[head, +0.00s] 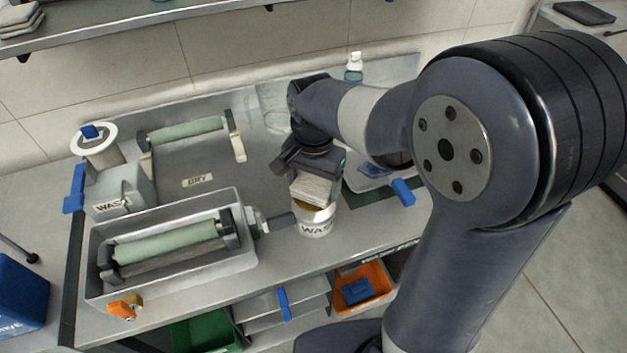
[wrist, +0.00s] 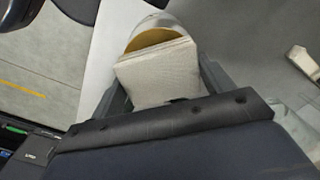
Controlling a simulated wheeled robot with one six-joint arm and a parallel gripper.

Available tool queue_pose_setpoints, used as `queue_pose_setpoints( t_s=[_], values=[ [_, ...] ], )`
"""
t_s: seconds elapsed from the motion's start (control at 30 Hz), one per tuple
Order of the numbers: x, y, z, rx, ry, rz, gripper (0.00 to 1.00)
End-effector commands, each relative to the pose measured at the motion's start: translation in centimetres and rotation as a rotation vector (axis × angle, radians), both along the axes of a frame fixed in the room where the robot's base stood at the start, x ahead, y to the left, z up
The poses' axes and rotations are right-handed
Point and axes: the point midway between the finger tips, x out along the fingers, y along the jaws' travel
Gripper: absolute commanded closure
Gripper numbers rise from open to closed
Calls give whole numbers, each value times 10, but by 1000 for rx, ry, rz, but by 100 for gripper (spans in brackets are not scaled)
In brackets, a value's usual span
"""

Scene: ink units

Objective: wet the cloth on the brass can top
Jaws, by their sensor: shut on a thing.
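My gripper (head: 312,172) is shut on a folded beige cloth (head: 311,188). In the wrist view the cloth (wrist: 158,75) sits between the two fingers and covers part of the can behind it. The can (head: 316,222) is white with a brass-coloured top (head: 326,211) and a label that reads in part "WAS". It stands upright on the bench, right of the roller tray. In the wrist view the brass top (wrist: 150,38) shows beyond the cloth's far edge. I cannot tell whether the cloth touches the top.
A grey tray (head: 98,290) with a green roller stands left of the can, its handle reaching toward it. A second roller (head: 186,130) lies behind, near a "DRY" label. A small bottle (head: 353,68) stands at the back. An orange bin (head: 376,277) is below the bench.

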Motion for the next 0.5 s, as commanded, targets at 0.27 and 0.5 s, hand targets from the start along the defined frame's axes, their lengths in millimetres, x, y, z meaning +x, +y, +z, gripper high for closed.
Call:
queue_pose_setpoints(
  t_s=[0.27,0.5],
  values=[
    [0,0,-4,0,0,0,42],
    [0,0,-7,0,0,0,42]
  ],
)
